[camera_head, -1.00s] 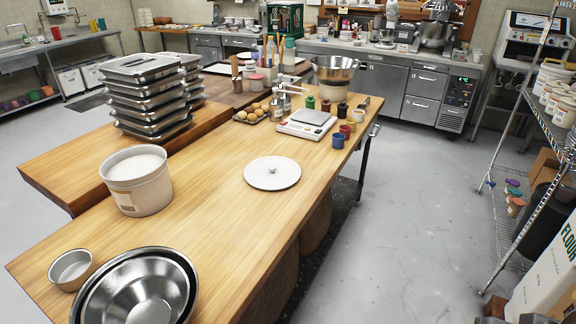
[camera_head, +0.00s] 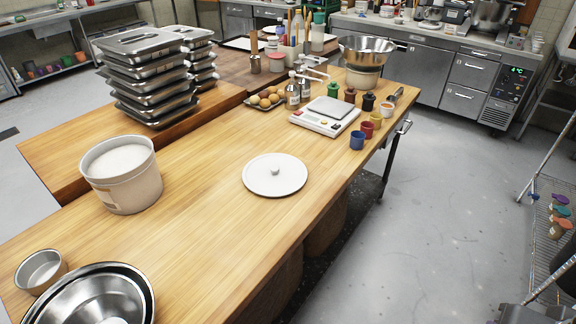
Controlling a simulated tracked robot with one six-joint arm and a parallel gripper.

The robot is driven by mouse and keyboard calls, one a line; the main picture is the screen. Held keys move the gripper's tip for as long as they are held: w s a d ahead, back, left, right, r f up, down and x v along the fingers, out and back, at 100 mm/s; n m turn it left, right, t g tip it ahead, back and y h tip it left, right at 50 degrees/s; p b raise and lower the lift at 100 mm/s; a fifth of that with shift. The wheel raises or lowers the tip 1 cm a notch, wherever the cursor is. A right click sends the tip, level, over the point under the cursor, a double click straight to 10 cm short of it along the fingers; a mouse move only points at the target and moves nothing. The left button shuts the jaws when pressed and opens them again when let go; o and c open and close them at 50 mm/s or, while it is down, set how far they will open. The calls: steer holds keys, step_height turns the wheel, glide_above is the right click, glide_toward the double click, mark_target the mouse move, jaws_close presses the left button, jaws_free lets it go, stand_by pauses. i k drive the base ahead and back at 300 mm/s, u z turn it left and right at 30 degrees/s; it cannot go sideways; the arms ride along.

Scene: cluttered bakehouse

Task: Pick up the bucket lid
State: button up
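The bucket lid (camera_head: 262,184) is a round white disc with a small knob at its centre. It lies flat on the wooden worktop, near the middle of the view, with bare wood around it. A white bucket (camera_head: 128,185) with white contents and a label stands open to its left, apart from the lid.
Steel bowls (camera_head: 140,279) and a small round tin (camera_head: 30,272) stand at the front left. Stacked steel pans (camera_head: 150,85), eggs (camera_head: 268,97), a scale (camera_head: 318,124) and small coloured cups (camera_head: 357,140) stand beyond the lid. Open floor (camera_head: 430,210) lies right of the table.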

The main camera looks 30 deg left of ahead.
mark_target(272, 175)
steer(key=u, duration=0.05)
steer(key=i, duration=2.8)
steer(key=u, duration=2.25)
